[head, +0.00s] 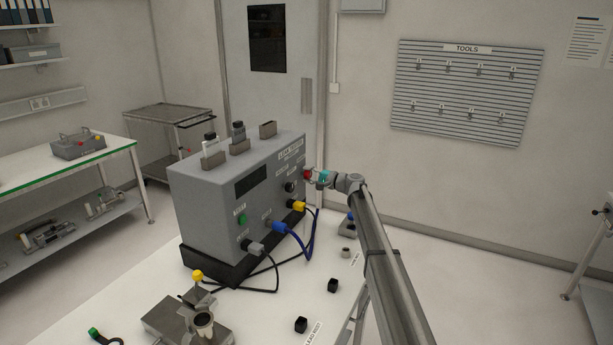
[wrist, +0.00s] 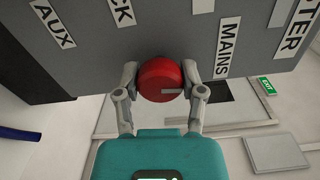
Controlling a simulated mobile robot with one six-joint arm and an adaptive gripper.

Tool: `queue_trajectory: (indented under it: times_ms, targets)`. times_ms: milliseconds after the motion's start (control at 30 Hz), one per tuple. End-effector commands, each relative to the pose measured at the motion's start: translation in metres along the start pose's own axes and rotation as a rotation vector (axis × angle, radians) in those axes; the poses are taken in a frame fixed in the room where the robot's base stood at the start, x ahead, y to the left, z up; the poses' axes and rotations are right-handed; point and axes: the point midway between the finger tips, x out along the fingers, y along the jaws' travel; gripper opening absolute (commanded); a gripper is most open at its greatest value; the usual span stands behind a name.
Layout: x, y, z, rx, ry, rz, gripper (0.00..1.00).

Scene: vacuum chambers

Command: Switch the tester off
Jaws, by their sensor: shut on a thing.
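The tester is a grey box (head: 210,215) on the white bench in the head view, with a dark display (head: 251,180) and a green button (head: 242,219). A round red knob (wrist: 160,80) sits on its panel, beside the MAINS label (wrist: 230,48) in the wrist view. It also shows as a small red spot (head: 307,173) at the panel's right end in the head view. My gripper (head: 312,176) reaches it from the right. In the wrist view its fingers are closed on the knob's two sides.
Black caps (head: 333,285) and a metal fixture (head: 180,322) lie on the bench. A tool board (head: 465,95) hangs on the wall behind.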

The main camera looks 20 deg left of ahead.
Motion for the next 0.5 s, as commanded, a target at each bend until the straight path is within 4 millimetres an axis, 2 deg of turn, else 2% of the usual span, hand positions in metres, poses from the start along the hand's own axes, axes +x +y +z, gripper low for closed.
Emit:
queue_trajectory:
  times_ms: [200,500]
  targets:
    - [-0.0029,0.0014,0.0000,-0.102,0.001,0.004,0.04]
    - [-0.0030,0.0015,0.0002,-0.140,0.001,0.004,0.05]
